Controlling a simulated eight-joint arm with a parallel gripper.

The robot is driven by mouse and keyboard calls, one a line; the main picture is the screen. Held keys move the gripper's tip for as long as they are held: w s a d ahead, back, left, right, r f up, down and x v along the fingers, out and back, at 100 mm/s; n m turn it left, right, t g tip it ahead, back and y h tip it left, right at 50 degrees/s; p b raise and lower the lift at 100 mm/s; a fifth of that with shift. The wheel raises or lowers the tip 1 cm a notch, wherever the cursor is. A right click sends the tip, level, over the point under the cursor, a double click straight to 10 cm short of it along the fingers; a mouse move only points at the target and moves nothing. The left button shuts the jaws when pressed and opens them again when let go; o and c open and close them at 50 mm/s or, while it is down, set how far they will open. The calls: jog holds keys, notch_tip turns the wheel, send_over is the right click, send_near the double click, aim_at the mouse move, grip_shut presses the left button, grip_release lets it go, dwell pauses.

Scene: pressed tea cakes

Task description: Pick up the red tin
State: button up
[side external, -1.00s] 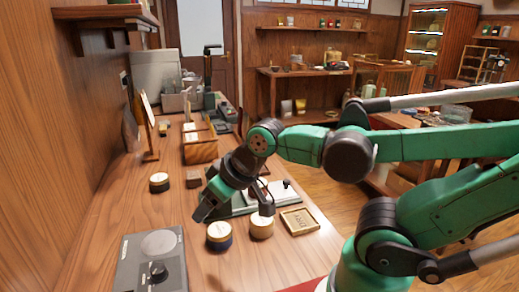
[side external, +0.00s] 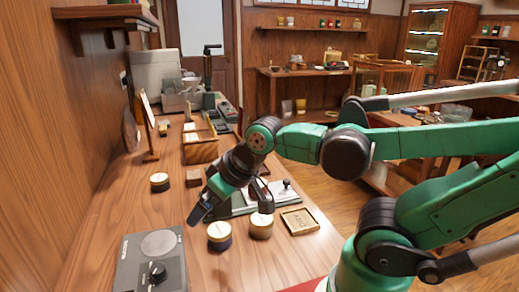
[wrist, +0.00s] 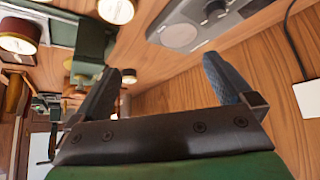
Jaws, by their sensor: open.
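A tin with a dark red side (wrist: 18,47) and a pale lid stands at the upper left of the wrist view, apart from my fingers. Another pale-lidded tin (wrist: 116,11) is cut by the top edge there. I cannot tell which of the side-view tins is the red one. My gripper, whose fingers also show in the wrist view (wrist: 168,68), is open, with nothing between the fingers.
A grey device with a knob (side external: 150,262) lies at the front left. A black tin (side external: 159,185) and a small brown block (side external: 193,177) stand further back.

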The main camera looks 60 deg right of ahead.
jog(key=w+d+g, duration=0.2)
jog(key=w+d, duration=0.1)
jog(key=d, duration=0.3)
jog(key=m+g, duration=0.2)
jog(key=g, duration=0.3)
send_over(259, 183)
notch_tip(259, 183, down, 5)
jog(key=shift+w+a+f, duration=0.1)
jog(key=shift+f, duration=0.05)
jog(key=shift+d+f, duration=0.2)
jog(key=shift+f, duration=2.8)
jog(key=c, duration=1.2)
jog(key=shift+c, duration=0.2)
